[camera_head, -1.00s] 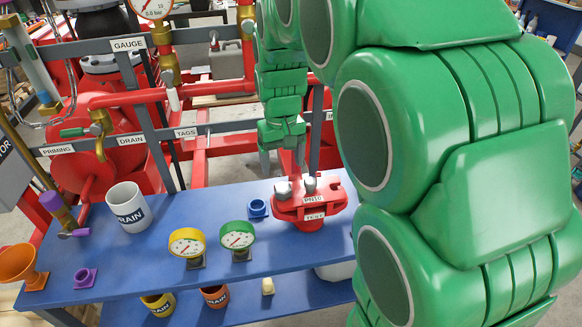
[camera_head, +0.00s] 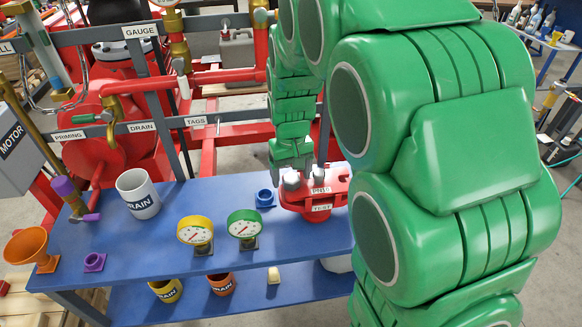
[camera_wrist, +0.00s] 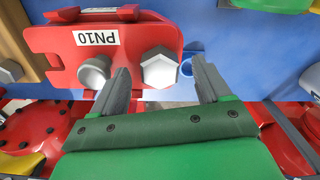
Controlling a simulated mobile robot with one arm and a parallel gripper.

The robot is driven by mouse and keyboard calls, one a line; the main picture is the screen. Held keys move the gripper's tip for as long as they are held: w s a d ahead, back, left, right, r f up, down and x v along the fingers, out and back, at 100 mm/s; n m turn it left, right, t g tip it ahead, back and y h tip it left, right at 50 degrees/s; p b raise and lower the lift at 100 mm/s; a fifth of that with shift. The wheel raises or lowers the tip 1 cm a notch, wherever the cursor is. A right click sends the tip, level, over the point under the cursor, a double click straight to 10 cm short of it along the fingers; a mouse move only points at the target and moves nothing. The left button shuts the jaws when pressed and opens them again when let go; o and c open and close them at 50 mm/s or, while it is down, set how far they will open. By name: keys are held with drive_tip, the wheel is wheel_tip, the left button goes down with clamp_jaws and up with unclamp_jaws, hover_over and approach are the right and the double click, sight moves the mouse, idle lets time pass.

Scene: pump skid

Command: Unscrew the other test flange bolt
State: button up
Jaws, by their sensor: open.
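The red test flange (camera_head: 315,206) stands at the right end of the blue bench, with PN10 and TEST labels. Two grey bolts stand on its top, a left one (camera_head: 292,181) and a right one (camera_head: 318,176). In the wrist view the flange (camera_wrist: 60,50) shows upside down, with a hex-headed bolt (camera_wrist: 160,68) and a rounder grey bolt (camera_wrist: 95,70). My gripper (camera_head: 292,165) is just above the left bolt. In the wrist view my gripper (camera_wrist: 160,66) is open, its fingers on either side of the hex bolt; contact cannot be told.
A small blue holder (camera_head: 265,196) sits just left of the flange. Red pipework (camera_head: 180,84) runs behind the bench (camera_head: 150,245).

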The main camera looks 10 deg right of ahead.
drive_tip(key=shift+c, duration=0.2)
drive_tip(key=c, duration=1.1)
drive_tip(key=n, duration=0.3)
drive_tip(key=shift+n, duration=0.4)
drive_tip(key=n, duration=0.3)
drive_tip(key=shift+n, duration=0.3)
drive_tip(key=n, duration=0.4)
drive_tip(key=shift+n, duration=1.8)
drive_tip(key=o, duration=1.1)
